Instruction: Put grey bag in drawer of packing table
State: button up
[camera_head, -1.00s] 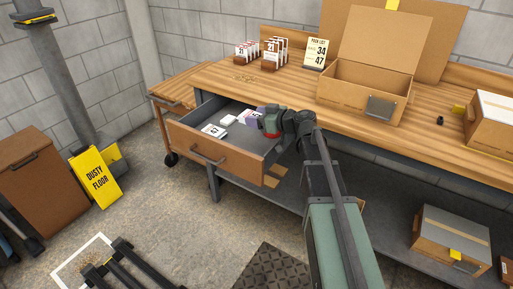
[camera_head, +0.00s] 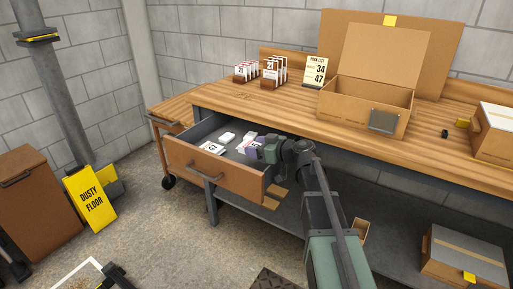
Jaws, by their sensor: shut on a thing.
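The drawer (camera_head: 213,175) of the packing table (camera_head: 345,118) is pulled open, and its grey inside shows. My gripper (camera_head: 262,149) is over the right part of the drawer, low near its inside. It is shut on a small grey-lilac thing, which seems to be the grey bag (camera_head: 255,143). The gripper hides much of this bag, and I cannot tell whether it touches the drawer floor. A white card with dark print (camera_head: 212,147) and a small white block (camera_head: 227,137) lie to the left in the drawer.
Numbered packets (camera_head: 271,70) stand in racks on the table beside a pack list sign (camera_head: 314,72) reading 34 and 47. An open cardboard box (camera_head: 360,105) stands to the right. A yellow dusty-floor sign (camera_head: 90,198) stands on the floor at left.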

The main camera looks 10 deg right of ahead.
jog(key=o, duration=1.1)
jog(key=shift+f, duration=0.15)
jog(key=shift+c, duration=0.2)
jog(key=shift+r+p, duration=0.35)
jog(key=shift+r, duration=0.05)
jog(key=shift+s+d+r+p, duration=0.1)
jog(key=shift+s+r+p, duration=0.05)
jog(key=shift+r+p, duration=0.45)
jog(key=p+v, duration=0.1)
jog(key=v, duration=1)
jog(key=shift+s+d+f+p, duration=0.25)
jog(key=shift+p, duration=0.05)
